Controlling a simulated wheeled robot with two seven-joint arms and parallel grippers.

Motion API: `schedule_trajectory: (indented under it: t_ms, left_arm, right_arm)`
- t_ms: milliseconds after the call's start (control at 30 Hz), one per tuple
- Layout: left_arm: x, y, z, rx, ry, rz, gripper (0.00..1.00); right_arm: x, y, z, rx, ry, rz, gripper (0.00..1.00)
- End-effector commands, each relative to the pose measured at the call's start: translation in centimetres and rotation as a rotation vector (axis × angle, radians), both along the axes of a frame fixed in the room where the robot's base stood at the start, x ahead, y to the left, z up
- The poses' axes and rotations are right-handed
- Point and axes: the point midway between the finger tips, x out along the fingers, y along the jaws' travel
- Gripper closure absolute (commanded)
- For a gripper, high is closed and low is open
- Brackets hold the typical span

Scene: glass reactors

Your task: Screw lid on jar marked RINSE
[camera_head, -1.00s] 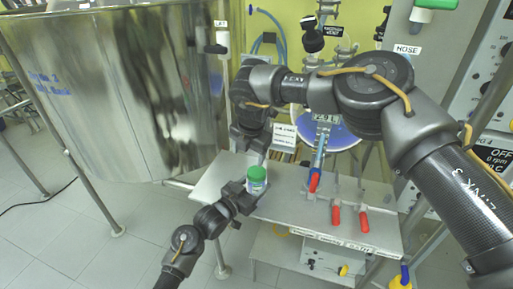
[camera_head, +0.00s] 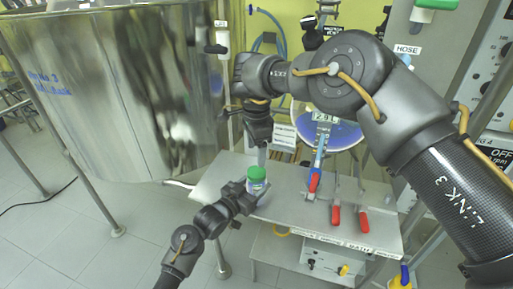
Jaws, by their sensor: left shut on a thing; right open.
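A small jar (camera_head: 257,185) with a white and blue label sits over the left part of the metal shelf. A green lid (camera_head: 257,173) is on top of it. Any marking on the label is too small to read. My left gripper (camera_head: 250,197) is shut on the jar from the lower left. My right gripper (camera_head: 261,153) is open and points down, just above the green lid and apart from it.
The metal shelf (camera_head: 290,215) carries several red-handled tools (camera_head: 335,214) to the right of the jar. A large steel tank (camera_head: 110,90) fills the left. A white box (camera_head: 325,262) stands below the shelf.

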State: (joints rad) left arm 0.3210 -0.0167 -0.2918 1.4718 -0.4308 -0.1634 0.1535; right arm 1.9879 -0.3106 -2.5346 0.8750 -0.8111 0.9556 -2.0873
Motion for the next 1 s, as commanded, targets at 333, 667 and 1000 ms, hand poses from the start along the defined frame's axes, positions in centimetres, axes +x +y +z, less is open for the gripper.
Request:
schedule_trajectory:
  t_ms: [333, 667, 1000]
  left_arm:
    - [0.0, 0.0, 0.0, 0.0, 0.0, 0.0, 1.0]
    - [0.0, 0.0, 0.0, 0.0, 0.0, 0.0, 1.0]
    - [0.0, 0.0, 0.0, 0.0, 0.0, 0.0, 1.0]
  right_arm:
    - [-0.1, -0.2, 0.3, -0.01, 0.012, 0.143, 0.3]
    - [-0.1, -0.2, -0.3, -0.01, 0.013, 0.141, 0.3]
    - [-0.1, -0.2, -5.2, -0.009, 0.014, 0.14, 0.3]
